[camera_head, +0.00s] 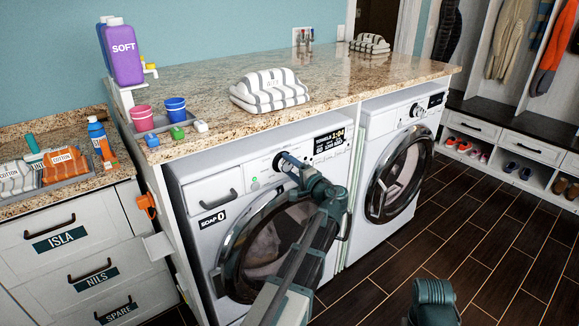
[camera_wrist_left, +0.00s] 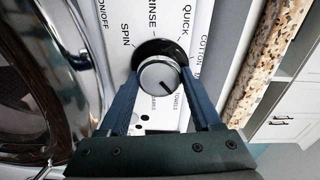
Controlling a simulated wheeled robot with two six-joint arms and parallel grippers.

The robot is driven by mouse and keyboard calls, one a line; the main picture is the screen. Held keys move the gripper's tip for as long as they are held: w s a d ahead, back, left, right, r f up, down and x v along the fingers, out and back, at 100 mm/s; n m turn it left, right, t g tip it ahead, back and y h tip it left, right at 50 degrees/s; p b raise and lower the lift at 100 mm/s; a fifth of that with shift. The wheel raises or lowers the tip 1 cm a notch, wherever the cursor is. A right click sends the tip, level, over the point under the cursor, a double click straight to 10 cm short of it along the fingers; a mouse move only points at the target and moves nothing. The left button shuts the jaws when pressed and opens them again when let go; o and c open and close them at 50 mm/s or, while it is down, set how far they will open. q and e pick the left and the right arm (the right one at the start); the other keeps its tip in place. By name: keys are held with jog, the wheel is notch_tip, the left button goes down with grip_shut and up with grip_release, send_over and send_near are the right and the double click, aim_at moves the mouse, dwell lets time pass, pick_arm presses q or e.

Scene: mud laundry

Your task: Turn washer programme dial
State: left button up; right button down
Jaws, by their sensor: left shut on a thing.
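The washer (camera_head: 205,190) is the white front-loader on the left under the counter. Its programme dial (camera_wrist_left: 158,74) is a round silver knob in a black ring, seen in the wrist view among the labels SPIN, RINSE, QUICK, COTTON and TOWELS. Its dark mark points lower right in that view, towards TOWELS. My left gripper (camera_head: 287,162) is at the washer's control panel and is shut on the dial, one finger on each side. The washer's display (camera_head: 328,143) reads TOWELS and 1:04. My right gripper is not in view.
A second white machine (camera_head: 405,160) stands to the right. The washer's round door (camera_head: 245,245) is below my left arm. Dark floor is open at right.

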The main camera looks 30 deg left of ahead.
pick_arm(q)
jog(key=shift+m, duration=0.8)
jog(key=o, duration=1.1)
jog(key=v, duration=1.3)
jog(key=shift+d+p, duration=0.35)
jog(key=shift+d, duration=0.05)
